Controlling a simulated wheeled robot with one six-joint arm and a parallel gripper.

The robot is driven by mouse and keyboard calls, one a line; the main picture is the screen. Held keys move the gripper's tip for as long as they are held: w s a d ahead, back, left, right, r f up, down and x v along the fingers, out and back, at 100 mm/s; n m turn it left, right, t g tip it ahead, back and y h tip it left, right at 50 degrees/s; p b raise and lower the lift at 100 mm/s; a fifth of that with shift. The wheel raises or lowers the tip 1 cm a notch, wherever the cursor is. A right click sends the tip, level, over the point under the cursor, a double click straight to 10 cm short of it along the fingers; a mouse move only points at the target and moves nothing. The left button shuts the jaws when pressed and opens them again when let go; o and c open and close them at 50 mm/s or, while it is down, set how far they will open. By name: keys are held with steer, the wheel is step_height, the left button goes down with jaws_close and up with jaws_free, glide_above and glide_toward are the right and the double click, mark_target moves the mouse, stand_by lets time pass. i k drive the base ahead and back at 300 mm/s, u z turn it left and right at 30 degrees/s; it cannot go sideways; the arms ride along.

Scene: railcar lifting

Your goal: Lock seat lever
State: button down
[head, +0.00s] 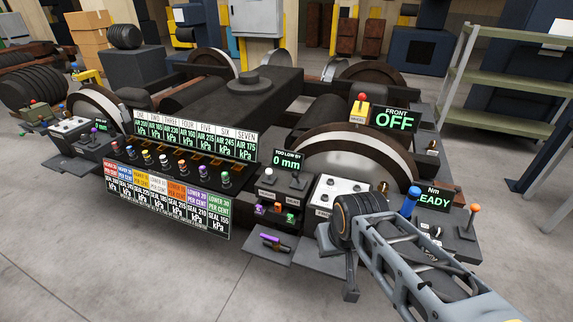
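I cannot tell which control is the seat lever, as no label naming it is readable. Candidates are an orange-topped lever (474,210) at the right end of the railcar truck, a thick blue-handled lever (409,202) left of it, and a red-topped lever (361,101) on a yellow base beside the FRONT OFF display. My arm reaches in from the lower right. My gripper (347,272) appears to be the dark part below the black wrist joint, in front of a white panel (340,190). Its fingers are too small and dark to show whether it is open or shut.
Several coloured knobs (163,158) stand in a row under the kPa display board (195,137). A lower coloured board (165,200) hangs in front. A purple-handled part (270,240) lies on a low plate. Shelving (515,90) stands at right. The front floor is clear.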

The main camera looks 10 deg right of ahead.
mark_target(295, 174)
steer(key=z, duration=0.6)
steer(key=i, duration=0.65)
steer(key=u, duration=2.15)
